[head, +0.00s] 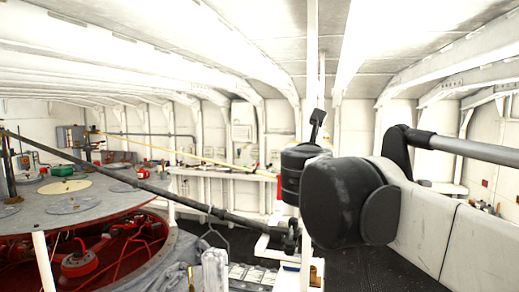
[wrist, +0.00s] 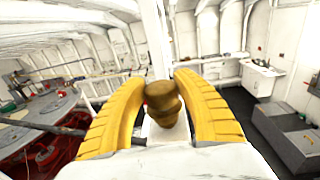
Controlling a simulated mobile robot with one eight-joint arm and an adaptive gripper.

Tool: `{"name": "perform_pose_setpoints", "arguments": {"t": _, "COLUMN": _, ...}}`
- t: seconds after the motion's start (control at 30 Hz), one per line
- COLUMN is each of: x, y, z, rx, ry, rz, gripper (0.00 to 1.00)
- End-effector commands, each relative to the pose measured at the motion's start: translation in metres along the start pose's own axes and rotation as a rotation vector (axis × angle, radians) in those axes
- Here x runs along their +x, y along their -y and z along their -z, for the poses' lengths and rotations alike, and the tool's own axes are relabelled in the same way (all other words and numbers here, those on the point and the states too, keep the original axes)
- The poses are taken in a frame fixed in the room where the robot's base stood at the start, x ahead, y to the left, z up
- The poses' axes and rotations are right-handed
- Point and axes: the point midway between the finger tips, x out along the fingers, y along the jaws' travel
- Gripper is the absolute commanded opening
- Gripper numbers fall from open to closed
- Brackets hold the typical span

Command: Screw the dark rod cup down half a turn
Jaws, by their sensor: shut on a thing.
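In the wrist view, the dark rod cup (wrist: 162,106) is a rounded, brownish piece with a narrower waist. It stands between the two yellow fingers of my gripper (wrist: 161,84), which are closed on it from left and right. A white surface shows just behind and below it. The cup's lower end and any thread are hidden. I cannot make out the cup there.
A long dark rod (head: 150,185) slants across the left of the head view. A round grey table (head: 110,208) stands over red machinery (head: 80,263). A white post rises behind my arm. In the wrist view, a grey cabinet (wrist: 290,135) stands at right, with dark floor beside it.

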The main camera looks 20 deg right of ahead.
Motion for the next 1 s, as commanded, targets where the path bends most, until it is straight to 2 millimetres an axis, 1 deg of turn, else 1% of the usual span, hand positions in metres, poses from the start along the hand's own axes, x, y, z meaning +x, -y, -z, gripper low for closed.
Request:
{"name": "perform_pose_setpoints", "arguments": {"t": 0.07, "x": 0.000, "y": 0.000, "z": -0.001, "rx": -0.002, "ry": 0.001, "rz": -0.001, "gripper": 0.06}}
{"name": "perform_pose_setpoints", "arguments": {"t": 0.1, "x": 0.000, "y": 0.000, "z": -0.001, "rx": -0.002, "ry": 0.001, "rz": -0.001, "gripper": 0.45}}
{"name": "perform_pose_setpoints", "arguments": {"t": 0.13, "x": 0.000, "y": 0.000, "z": -0.001, "rx": -0.002, "ry": 0.001, "rz": -0.001, "gripper": 0.54}}
{"name": "perform_pose_setpoints", "arguments": {"t": 0.17, "x": 0.000, "y": 0.000, "z": -0.001, "rx": -0.002, "ry": 0.001, "rz": -0.001, "gripper": 0.61}}
{"name": "perform_pose_setpoints", "arguments": {"t": 0.43, "x": 0.000, "y": 0.000, "z": -0.001, "rx": -0.001, "ry": 0.001, "rz": -0.001, "gripper": 0.61}}
{"name": "perform_pose_setpoints", "arguments": {"t": 0.57, "x": -0.008, "y": 0.000, "z": -0.001, "rx": -0.001, "ry": 0.000, "rz": -0.001, "gripper": 0.61}}
{"name": "perform_pose_setpoints", "arguments": {"t": 0.67, "x": -0.024, "y": -0.001, "z": 0.000, "rx": -0.001, "ry": 0.001, "rz": -0.004, "gripper": 0.61}}
{"name": "perform_pose_setpoints", "arguments": {"t": 0.9, "x": -0.079, "y": -0.001, "z": 0.000, "rx": -0.001, "ry": 0.001, "rz": -0.005, "gripper": 0.61}}
{"name": "perform_pose_setpoints", "arguments": {"t": 1.0, "x": -0.098, "y": -0.001, "z": 0.000, "rx": -0.001, "ry": 0.001, "rz": -0.006, "gripper": 0.61}}
